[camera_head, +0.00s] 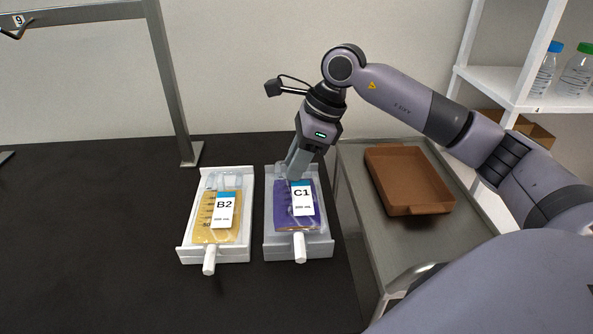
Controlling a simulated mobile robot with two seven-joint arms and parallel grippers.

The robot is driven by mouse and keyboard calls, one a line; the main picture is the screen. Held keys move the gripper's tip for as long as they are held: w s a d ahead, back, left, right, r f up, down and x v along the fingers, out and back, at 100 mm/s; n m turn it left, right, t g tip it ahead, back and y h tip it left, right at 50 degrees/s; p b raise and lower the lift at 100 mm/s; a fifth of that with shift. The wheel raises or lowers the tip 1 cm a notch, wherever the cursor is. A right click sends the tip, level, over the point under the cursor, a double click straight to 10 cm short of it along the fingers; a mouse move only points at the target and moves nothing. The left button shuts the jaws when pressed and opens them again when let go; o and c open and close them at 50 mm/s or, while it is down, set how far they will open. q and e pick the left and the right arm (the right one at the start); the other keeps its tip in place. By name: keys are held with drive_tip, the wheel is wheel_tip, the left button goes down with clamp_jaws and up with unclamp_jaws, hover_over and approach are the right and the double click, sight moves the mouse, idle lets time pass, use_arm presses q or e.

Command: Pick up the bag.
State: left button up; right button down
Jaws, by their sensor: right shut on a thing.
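A purple bag (284,207) with a C1 label lies in the right white tray (318,249). A yellow bag (207,226) with a B2 label lies in the left white tray (187,251). My right gripper (293,174) points down at the top end of the purple bag, its fingers shut on that end. The fingertips are partly hidden against the bag. The purple bag still appears to rest in its tray. My left gripper is not in view.
A grey cart (365,225) with a brown tray (407,178) stands right of the dark table (100,230). A metal frame (172,85) stands at the back left. White shelves (520,85) with bottles (577,70) are at the right.

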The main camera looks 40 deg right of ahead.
wheel_tip(320, 180, up, 18)
drive_tip(key=shift+p, duration=0.3)
drive_tip(key=shift+r, duration=0.1)
drive_tip(key=c, duration=1.6)
unclamp_jaws()
clamp_jaws()
wheel_tip(320, 180, up, 12)
drive_tip(key=p, duration=0.4)
drive_tip(key=shift+p, duration=0.35)
